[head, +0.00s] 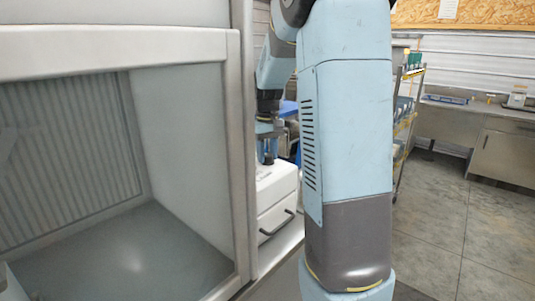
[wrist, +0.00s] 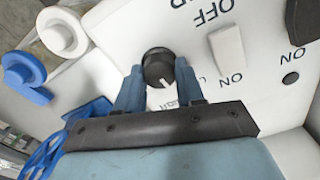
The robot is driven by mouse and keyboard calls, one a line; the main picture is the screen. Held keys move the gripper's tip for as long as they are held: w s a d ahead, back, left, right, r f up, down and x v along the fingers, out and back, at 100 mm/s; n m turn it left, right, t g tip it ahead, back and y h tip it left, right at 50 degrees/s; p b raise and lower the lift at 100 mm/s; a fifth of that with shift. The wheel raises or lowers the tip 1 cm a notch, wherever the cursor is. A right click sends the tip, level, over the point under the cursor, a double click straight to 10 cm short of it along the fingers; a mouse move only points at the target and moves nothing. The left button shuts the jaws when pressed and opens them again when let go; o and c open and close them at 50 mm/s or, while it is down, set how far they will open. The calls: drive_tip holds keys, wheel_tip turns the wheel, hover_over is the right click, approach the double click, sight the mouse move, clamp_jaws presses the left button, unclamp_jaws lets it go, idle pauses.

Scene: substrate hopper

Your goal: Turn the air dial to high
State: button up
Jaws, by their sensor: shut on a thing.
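The black round dial (wrist: 157,64) sits on a white panel (wrist: 190,62) in the wrist view. My gripper (wrist: 158,75) has its two blue fingers closed on the dial's sides, one left and one right. A white pointer mark shows on the dial's near side, toward my gripper. Small lettering beside the dial is partly hidden and I cannot read its setting. In the head view my gripper (head: 267,150) reaches down over a white machine (head: 278,195); the dial is not visible there.
A white rocker switch (wrist: 227,45) and a small black button (wrist: 290,78) are right of the dial, near ON and OFF labels. White (wrist: 62,32) and blue (wrist: 27,72) round parts lie left. In the head view a glass-fronted cabinet (head: 240,130) stands close left of my arm.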

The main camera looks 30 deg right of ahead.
sight(268, 154)
drive_tip(key=m, duration=0.7)
drive_tip(key=shift+w+d+r, duration=0.1)
drive_tip(key=m, duration=0.6)
drive_tip(key=shift+m, duration=0.3)
idle(0.3)
drive_tip(key=o, duration=1)
drive_tip(key=shift+o, duration=0.2)
wheel_tip(268, 154, up, 14)
drive_tip(key=shift+f, duration=0.2)
